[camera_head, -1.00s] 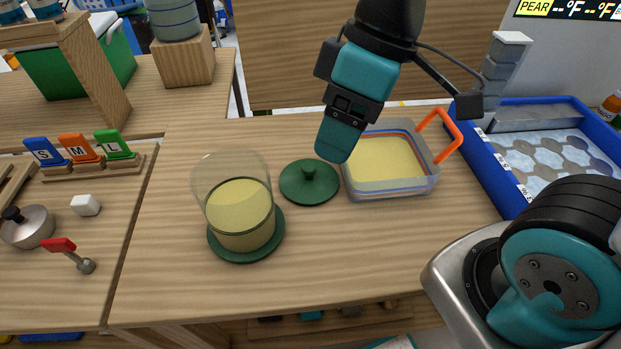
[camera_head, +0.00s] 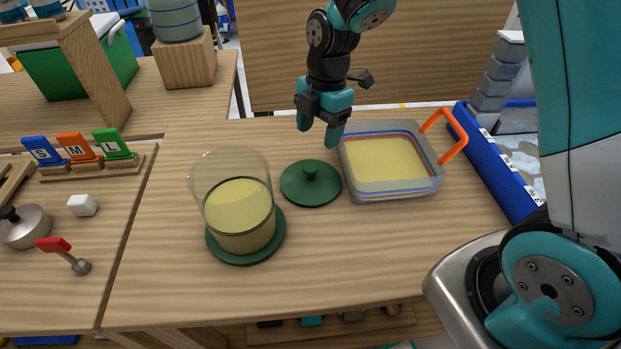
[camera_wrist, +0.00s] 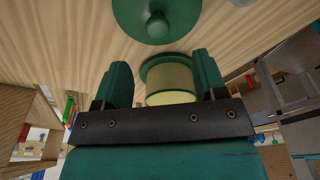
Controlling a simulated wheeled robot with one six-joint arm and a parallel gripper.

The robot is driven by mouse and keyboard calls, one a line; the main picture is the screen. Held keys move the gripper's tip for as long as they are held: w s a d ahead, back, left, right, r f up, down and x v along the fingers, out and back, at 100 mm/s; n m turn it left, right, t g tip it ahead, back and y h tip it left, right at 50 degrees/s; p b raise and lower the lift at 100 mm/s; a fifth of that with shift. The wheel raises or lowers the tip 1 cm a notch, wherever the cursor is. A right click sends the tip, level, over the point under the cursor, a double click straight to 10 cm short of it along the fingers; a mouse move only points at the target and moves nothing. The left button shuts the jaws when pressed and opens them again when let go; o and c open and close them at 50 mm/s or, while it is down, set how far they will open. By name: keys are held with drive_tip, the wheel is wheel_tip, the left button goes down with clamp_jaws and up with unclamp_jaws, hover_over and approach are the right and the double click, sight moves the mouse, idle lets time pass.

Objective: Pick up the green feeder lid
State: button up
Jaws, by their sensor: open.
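The green feeder lid (camera_head: 311,184) is a round disc with a small knob, lying flat on the wooden table. My gripper (camera_head: 320,138) is open and empty, above the table at the lid's far side and apart from it. In the wrist view the lid (camera_wrist: 157,16) is at the top, beyond the fingertips, with its knob toward the camera. My gripper (camera_wrist: 160,72) shows both fingers spread there. The clear feeder cylinder (camera_head: 238,205) with yellow grain stands on a green base (camera_head: 246,254), left of the lid. It also shows between the fingers in the wrist view (camera_wrist: 170,82).
A clear container (camera_head: 392,187) with yellow grain and an orange handle (camera_head: 455,137) stands close to the lid's right. A blue-edged tray (camera_head: 497,172) is farther right. S, M and L tags (camera_head: 76,147) stand left. The front of the table is clear.

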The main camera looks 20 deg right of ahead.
sight(311, 166)
drive_tip(key=f, duration=0.4)
drive_tip(key=shift+s+a+f, duration=0.15)
drive_tip(key=shift+a+f, duration=0.2)
drive_tip(key=shift+f, duration=0.05)
drive_tip(key=shift+a+f+p, duration=0.2)
drive_tip(key=shift+f+p, duration=0.05)
drive_tip(key=shift+f, duration=0.6)
drive_tip(key=shift+a+f+p, duration=0.15)
drive_tip(key=shift+f+p, duration=0.05)
drive_tip(key=shift+f, duration=0.7)
drive_tip(key=shift+a+f+p, duration=0.2)
drive_tip(key=shift+f+p, duration=0.05)
drive_tip(key=shift+f, duration=0.6)
drive_tip(key=c, duration=1)
